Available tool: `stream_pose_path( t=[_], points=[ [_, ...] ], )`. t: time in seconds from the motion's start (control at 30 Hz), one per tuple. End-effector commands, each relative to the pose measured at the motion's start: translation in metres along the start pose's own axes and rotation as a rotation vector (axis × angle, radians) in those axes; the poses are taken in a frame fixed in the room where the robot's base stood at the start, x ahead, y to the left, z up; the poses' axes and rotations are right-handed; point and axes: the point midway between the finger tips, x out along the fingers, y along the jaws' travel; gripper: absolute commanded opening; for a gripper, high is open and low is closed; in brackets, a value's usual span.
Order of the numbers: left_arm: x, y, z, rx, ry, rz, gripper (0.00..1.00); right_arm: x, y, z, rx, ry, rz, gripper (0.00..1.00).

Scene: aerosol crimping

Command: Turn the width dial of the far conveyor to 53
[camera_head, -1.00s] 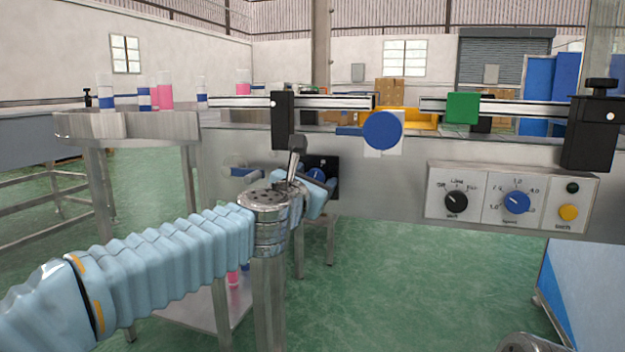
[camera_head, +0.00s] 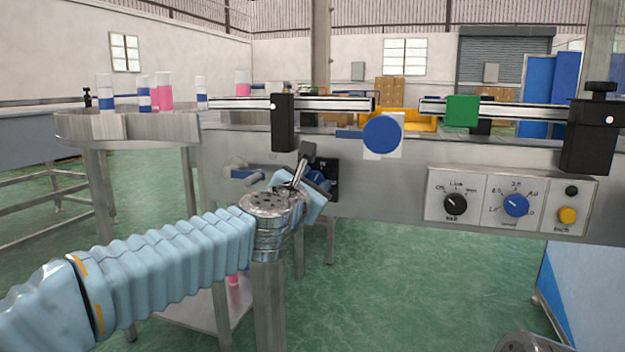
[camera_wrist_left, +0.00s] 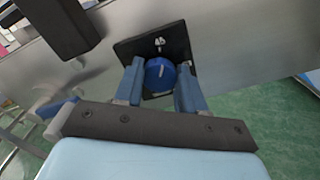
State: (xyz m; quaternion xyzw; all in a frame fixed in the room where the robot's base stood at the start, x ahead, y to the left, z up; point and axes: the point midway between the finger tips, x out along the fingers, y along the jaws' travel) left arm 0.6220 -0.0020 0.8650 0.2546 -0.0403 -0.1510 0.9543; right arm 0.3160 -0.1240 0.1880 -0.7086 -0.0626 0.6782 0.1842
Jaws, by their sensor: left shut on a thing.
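The width dial (camera_wrist_left: 158,72) is a round blue knob with a white mark on a black plate (camera_wrist_left: 183,45). In the left wrist view my left gripper (camera_wrist_left: 160,84) has its two blue fingers on either side of the knob, shut on it. A small white number shows above the knob, too small to read surely. In the head view the black plate (camera_head: 331,181) sits on the conveyor's steel side, and my left gripper (camera_head: 314,190) is at it, tilted, hiding most of the dial. My right gripper is not in view.
A control panel (camera_head: 473,215) with black and blue knobs and a yellow button is to the right. A blue disc (camera_head: 382,134) and a black rail bracket (camera_head: 283,122) are above the dial. A round steel table (camera_head: 125,127) with cans stands at the left.

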Motion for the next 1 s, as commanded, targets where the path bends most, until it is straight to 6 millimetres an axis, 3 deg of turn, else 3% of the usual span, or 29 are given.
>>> stream_pose_path(
  t=[1.0],
  points=[
    [0.000,-0.003,0.000,0.937,0.000,-0.003,0.09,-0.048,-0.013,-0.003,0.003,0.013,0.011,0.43]
  ],
)
